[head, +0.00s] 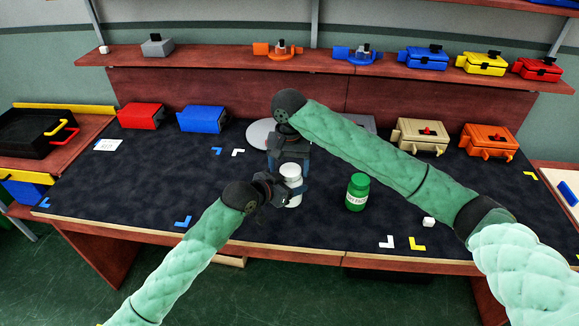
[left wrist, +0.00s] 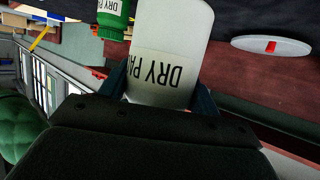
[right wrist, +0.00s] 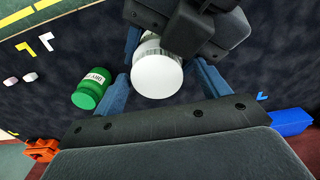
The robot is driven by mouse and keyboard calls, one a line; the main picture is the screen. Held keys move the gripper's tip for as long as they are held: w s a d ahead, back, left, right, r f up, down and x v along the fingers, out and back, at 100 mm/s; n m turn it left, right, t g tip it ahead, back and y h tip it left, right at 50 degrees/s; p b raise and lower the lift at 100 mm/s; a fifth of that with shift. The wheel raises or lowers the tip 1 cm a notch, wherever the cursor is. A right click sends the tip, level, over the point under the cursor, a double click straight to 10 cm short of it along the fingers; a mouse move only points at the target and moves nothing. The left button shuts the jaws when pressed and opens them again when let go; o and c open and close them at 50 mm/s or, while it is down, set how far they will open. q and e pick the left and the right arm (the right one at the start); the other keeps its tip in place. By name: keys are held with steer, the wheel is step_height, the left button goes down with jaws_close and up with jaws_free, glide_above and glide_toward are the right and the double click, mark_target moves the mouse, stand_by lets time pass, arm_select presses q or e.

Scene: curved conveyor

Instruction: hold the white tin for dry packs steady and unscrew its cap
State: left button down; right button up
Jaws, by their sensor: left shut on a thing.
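The white tin (head: 293,190) stands upright on the dark table mat, and its label reads "DRY PA…" in the left wrist view (left wrist: 165,60). My left gripper (head: 283,194) is shut on the tin's body from the left side. My right gripper (head: 291,163) points down over the tin. In the right wrist view its blue fingers stand on either side of the white cap (right wrist: 157,72), with a visible gap to the cap on both sides. The cap sits on the tin.
A green tin (head: 357,192) with a white label stands to the right of the white tin. A small white cube (head: 428,221) lies farther right. A grey disc (head: 262,134) lies behind my grippers. Coloured boxes line the table's back and the shelf.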

steer(key=shift+w+r, duration=0.1)
steer(key=shift+r, duration=2.4)
steer(key=shift+c, duration=0.4)
steer(key=w+d+r+t+h, duration=0.1)
steer(key=w+d+r+t, duration=0.15)
steer(key=r, duration=0.45)
steer(key=f, duration=0.1)
steer(key=s+f+g, duration=0.1)
steer(key=s+a+f+g, duration=0.1)
steer(key=f, duration=0.1)
steer(key=shift+s+a, duration=0.1)
steer(key=shift+s+a+f+g+y, duration=0.1)
steer(key=shift+a+g+y, duration=0.15)
steer(key=shift+a+y, duration=0.25)
steer(key=shift+f, duration=3.9)
